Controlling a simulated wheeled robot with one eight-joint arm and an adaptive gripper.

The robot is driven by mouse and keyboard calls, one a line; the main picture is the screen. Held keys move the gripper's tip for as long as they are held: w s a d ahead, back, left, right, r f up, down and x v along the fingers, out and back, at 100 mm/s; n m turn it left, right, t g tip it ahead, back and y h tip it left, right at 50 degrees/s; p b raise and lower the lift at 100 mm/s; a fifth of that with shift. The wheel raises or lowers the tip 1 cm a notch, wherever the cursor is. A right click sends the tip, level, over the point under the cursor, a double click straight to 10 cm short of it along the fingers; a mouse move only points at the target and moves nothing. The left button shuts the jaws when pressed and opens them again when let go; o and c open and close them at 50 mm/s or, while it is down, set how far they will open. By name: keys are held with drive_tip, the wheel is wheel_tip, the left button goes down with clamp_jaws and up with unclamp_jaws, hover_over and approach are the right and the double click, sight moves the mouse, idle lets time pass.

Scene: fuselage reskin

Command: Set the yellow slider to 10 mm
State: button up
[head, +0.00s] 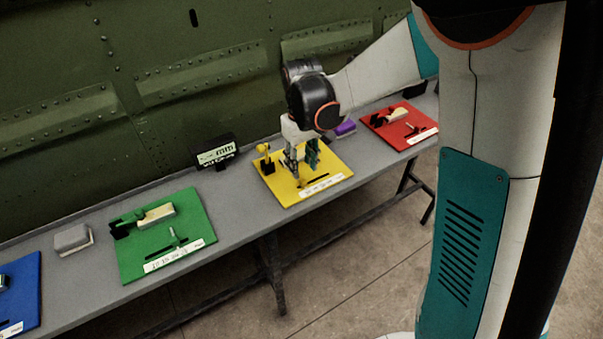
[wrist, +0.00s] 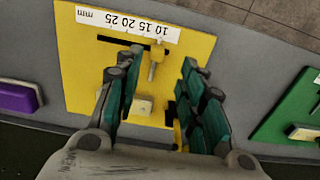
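The yellow board (head: 335,165) lies on the bench, with my gripper (head: 303,172) pointing down over it. The wrist view shows the yellow board (wrist: 75,60) with a dark slot (wrist: 120,41) and a white mm scale strip (wrist: 127,24) reading 10, 15, 20, 25. The yellow slider (wrist: 155,62) stands near the right end of the slot in that view. My gripper (wrist: 161,60) is open, its fingers left and right of the slider in the picture; no contact shows. In the head view my fingers hide the slider.
A cream block (wrist: 143,105) sits on the board between my fingers. A black display (head: 215,153) stands behind on the bench. Green (head: 195,215), red (head: 385,130) and blue (head: 25,285) boards, a grey block (head: 72,238) and a purple block (head: 346,128) lie along the bench.

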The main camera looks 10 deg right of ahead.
sight(301, 180)
wheel_tip(301, 180, up, 6)
drive_tip(key=shift+f, duration=0.15)
idle(0.4)
drive_tip(key=s+d+r+m+t, duration=0.1)
drive_tip(key=s+d+r+t, duration=0.1)
drive_tip(key=s, duration=0.5)
drive_tip(key=s+d+r+m+t, duration=0.1)
drive_tip(key=s+r+t, duration=0.1)
drive_tip(key=s, duration=0.5)
drive_tip(key=s+d+r+m+t, duration=0.1)
drive_tip(key=s+d+r+t, duration=0.1)
drive_tip(key=s, duration=0.5)
wheel_tip(301, 180, up, 2)
drive_tip(key=shift+d+r+m+t, duration=0.1)
drive_tip(key=shift+d+m+t, duration=0.2)
drive_tip(key=shift+t, duration=0.3)
idle(0.6)
